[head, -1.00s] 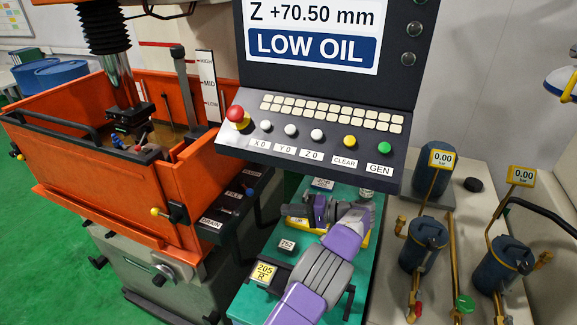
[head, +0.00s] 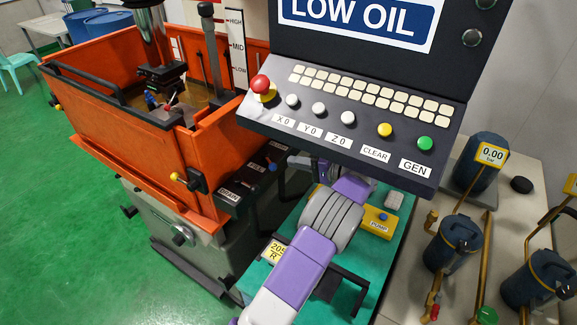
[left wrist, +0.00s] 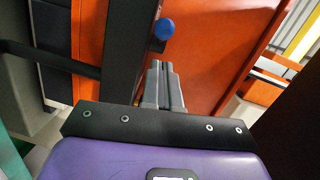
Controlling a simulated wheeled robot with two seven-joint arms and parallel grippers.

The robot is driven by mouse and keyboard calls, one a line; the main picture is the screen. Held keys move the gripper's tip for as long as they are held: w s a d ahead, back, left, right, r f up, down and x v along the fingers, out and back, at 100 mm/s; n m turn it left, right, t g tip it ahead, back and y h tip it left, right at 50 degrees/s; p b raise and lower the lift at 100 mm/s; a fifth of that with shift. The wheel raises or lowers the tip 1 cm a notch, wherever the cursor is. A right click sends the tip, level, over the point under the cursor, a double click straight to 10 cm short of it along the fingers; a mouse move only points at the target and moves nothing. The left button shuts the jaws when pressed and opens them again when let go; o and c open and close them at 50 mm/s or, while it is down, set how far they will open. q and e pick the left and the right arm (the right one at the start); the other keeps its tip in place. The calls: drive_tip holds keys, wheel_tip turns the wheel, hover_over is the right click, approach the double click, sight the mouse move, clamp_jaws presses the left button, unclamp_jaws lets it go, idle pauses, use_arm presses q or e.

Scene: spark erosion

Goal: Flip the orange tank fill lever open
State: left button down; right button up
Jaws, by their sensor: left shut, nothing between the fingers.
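The orange tank (head: 140,140) stands at the left in the head view, with a dark strip of labels, one of them DRAIN, along its near side. A lever with a blue knob (head: 271,166) shows on that strip, with its arm mostly hidden. The blue knob also shows in the left wrist view (left wrist: 163,28), in front of the orange wall. My left gripper (left wrist: 162,66) is shut and empty, its fingertips just short of the blue knob with a small gap in the picture. In the head view it is partly hidden under the console. My right gripper is not in view.
The control console (head: 345,130) overhangs my left forearm closely. A yellow-knobbed lever (head: 175,176) stands on the tank's front. A yellow pump box (head: 378,222) sits on the teal cabinet (head: 395,255) beside my arm.

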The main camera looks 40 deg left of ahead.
use_arm(q)
drive_tip(key=shift+s+a+f, duration=0.1)
drive_tip(key=shift+s+a, duration=0.25)
drive_tip(key=shift+s, duration=0.3)
drive_tip(key=shift+s+a+f, duration=0.1)
drive_tip(key=shift+s+a, duration=0.2)
drive_tip(key=shift+s, duration=0.3)
drive_tip(key=shift+d+t, duration=0.1)
drive_tip(key=shift+t, duration=0.2)
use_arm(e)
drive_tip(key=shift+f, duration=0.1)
